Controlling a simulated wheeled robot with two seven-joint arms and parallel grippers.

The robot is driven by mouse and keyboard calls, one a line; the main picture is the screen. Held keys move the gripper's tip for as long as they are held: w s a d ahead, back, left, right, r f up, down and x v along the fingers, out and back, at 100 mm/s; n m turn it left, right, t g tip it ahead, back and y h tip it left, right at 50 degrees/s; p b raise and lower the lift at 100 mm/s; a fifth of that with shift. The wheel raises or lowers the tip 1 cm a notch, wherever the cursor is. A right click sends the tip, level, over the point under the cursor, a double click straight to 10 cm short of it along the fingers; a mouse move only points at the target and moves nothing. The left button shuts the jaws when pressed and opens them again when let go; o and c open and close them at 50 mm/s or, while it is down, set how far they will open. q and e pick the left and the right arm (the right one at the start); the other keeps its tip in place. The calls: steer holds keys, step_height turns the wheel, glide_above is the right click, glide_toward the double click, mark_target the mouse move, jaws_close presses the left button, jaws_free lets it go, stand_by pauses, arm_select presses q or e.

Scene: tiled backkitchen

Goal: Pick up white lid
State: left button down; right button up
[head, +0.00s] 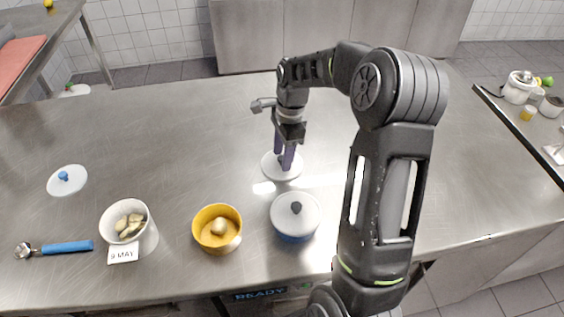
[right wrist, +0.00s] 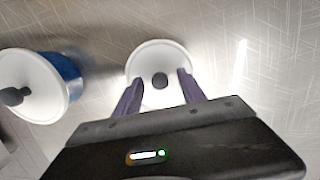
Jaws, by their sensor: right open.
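A round white lid (head: 271,171) lies flat on the steel table, partly hidden by my right gripper (head: 285,158). In the right wrist view the white lid (right wrist: 150,57) has a dark knob (right wrist: 160,81). The purple fingers of my right gripper (right wrist: 159,77) are open, one on each side of the knob. Nothing is held, and I cannot tell whether the fingers touch the lid. My left gripper is not in view.
A blue pot (head: 296,236) with a grey-white lid stands near the right gripper. A yellow bowl (head: 208,241), a labelled white pot (head: 147,238), a blue-handled scoop (head: 66,247) and a blue-knobbed lid (head: 77,186) are to the left. The table's back is clear.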

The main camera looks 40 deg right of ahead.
stand_by(0.3)
jaws_close()
stand_by(0.4)
